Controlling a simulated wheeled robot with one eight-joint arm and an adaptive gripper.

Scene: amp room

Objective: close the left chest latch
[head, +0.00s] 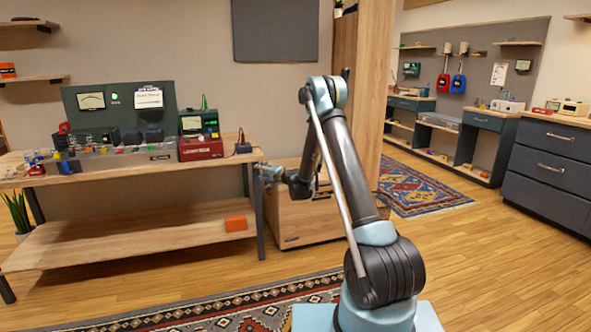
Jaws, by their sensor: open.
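A light wooden chest (300,226) stands on the floor just right of the workbench, partly behind my arm. Its top edge shows, but my arm covers part of the top and front. The left latch cannot be made out at this size; dark details near my wrist are too small to tell apart. My gripper (264,173) is open, with nothing seen in it. It points left, in front of the chest's upper left corner in the picture, near the workbench's right end. I cannot tell whether it touches the chest.
The workbench (115,178) on the left holds electronics and a red box (201,148). An orange box (236,223) lies on its lower shelf. A wooden post (370,90) rises behind my arm. Patterned rugs and open floor lie around.

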